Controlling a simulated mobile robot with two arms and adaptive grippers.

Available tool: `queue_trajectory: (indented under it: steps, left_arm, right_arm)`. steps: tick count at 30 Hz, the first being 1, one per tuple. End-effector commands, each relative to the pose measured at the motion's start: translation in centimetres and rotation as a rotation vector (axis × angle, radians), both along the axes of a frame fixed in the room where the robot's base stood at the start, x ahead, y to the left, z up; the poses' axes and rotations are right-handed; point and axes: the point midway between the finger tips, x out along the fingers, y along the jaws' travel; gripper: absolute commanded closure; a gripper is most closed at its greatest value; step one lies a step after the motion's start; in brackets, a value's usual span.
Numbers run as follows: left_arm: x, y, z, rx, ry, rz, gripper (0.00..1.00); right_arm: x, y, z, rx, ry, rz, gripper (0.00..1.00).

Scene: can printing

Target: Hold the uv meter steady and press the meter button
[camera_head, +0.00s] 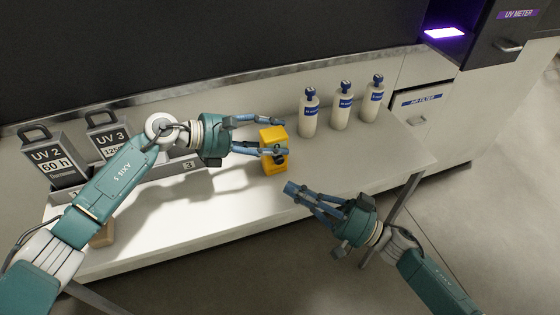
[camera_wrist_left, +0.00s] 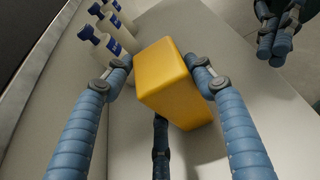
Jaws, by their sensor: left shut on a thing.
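The uv meter is a yellow box (camera_head: 270,134) near the middle of the white table in the head view. My left gripper (camera_head: 276,136) is shut on it, with fingers on its sides. The left wrist view shows the yellow box (camera_wrist_left: 172,75) between two blue fingers. A dark patch shows on its near face in the head view, partly behind a finger; I cannot make out the button clearly. My right gripper (camera_head: 290,187) is shut and empty, its fingertips together, in front of and apart from the box. It also shows in the left wrist view (camera_wrist_left: 271,53).
Several white bottles with blue caps (camera_head: 341,108) stand to the right of the box. Cases labelled UV 2 (camera_head: 55,160) and UV 3 (camera_head: 106,137) stand at the left. A cabinet marked UV METER (camera_head: 500,45) is at top right.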

Motion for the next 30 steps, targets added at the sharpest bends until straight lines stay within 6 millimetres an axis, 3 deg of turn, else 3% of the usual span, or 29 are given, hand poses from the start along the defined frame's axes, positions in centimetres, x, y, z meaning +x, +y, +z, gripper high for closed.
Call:
queue_trajectory:
  steps: [13, 14, 16, 26, 30]
  left_arm:
    - [0.0, 0.0, 0.0, 0.001, -0.001, 0.001, 0.78]
    - [0.0, 0.0, 0.0, 0.001, -0.001, 0.001, 0.39]
    - [0.0, 0.0, 0.0, 0.001, -0.002, 0.001, 0.25]
    - [0.0, 0.2, 0.1, 0.001, -0.002, 0.001, 0.23]
    - [-0.3, 1.5, 0.5, 0.002, -0.002, 0.005, 0.23]
  right_arm:
    - [0.0, 0.0, 0.0, 0.001, 0.0, 0.001, 1.0]
    - [0.0, 0.0, 0.1, 0.0, -0.001, 0.0, 1.0]
    - [0.0, 0.0, 0.1, 0.001, 0.0, 0.001, 1.0]
    - [0.0, 0.0, 0.1, 0.001, 0.0, 0.001, 1.0]
    - [0.0, 0.0, 0.1, 0.001, 0.0, 0.001, 1.0]
